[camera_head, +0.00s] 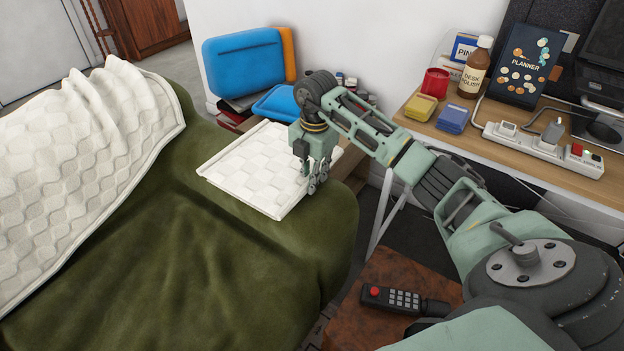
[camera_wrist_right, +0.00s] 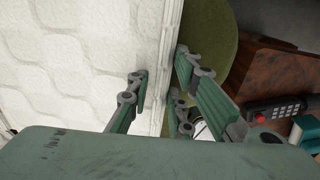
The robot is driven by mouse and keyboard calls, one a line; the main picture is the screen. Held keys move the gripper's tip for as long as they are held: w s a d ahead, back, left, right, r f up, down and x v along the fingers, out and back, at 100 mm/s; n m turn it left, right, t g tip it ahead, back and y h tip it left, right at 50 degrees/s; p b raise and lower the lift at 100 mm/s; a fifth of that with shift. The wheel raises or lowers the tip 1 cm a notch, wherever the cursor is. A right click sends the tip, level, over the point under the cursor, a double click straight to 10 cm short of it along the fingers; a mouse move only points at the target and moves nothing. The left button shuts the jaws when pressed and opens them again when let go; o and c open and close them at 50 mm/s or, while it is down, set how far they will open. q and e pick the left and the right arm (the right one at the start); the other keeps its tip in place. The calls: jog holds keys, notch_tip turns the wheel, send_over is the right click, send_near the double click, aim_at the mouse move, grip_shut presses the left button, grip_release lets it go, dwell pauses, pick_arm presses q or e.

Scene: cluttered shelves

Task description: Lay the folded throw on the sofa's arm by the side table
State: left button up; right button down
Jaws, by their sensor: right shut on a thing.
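The folded throw (camera_head: 245,165) is a flat white quilted square at the far right end of the green sofa (camera_head: 200,250). My right gripper (camera_head: 314,186) is shut on the throw's right edge, coming from above. In the right wrist view its fingers straddle the throw's edge (camera_wrist_right: 155,100). I cannot tell whether the throw rests fully on the sofa's rounded end or is held slightly above it. The brown side table (camera_head: 345,322) stands to the right of the sofa's end. My left gripper is not in view.
A larger white quilted cover (camera_head: 75,170) drapes the sofa's left part. A black remote (camera_head: 400,299) lies on the side table. A blue case (camera_head: 243,62) stands by the wall. The wooden desk (camera_head: 480,140) at right holds a bottle, boxes and a power strip.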

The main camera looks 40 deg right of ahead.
jog(key=shift+f, duration=0.6)
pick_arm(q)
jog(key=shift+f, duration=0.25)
pick_arm(e)
jog(key=shift+r, duration=0.1)
jog(key=c, duration=1.6)
grip_release()
jog(key=shift+r, duration=0.4)
notch_tip(320, 180, up, 3)
jog(key=shift+f+p, duration=0.1)
jog(key=shift+p, duration=0.4)
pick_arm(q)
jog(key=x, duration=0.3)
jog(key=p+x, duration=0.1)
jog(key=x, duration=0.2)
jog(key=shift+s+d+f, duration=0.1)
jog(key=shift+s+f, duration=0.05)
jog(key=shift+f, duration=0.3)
pick_arm(e)
jog(key=r, duration=0.8)
jog(key=shift+s+r, duration=0.2)
jog(key=shift+s, duration=0.05)
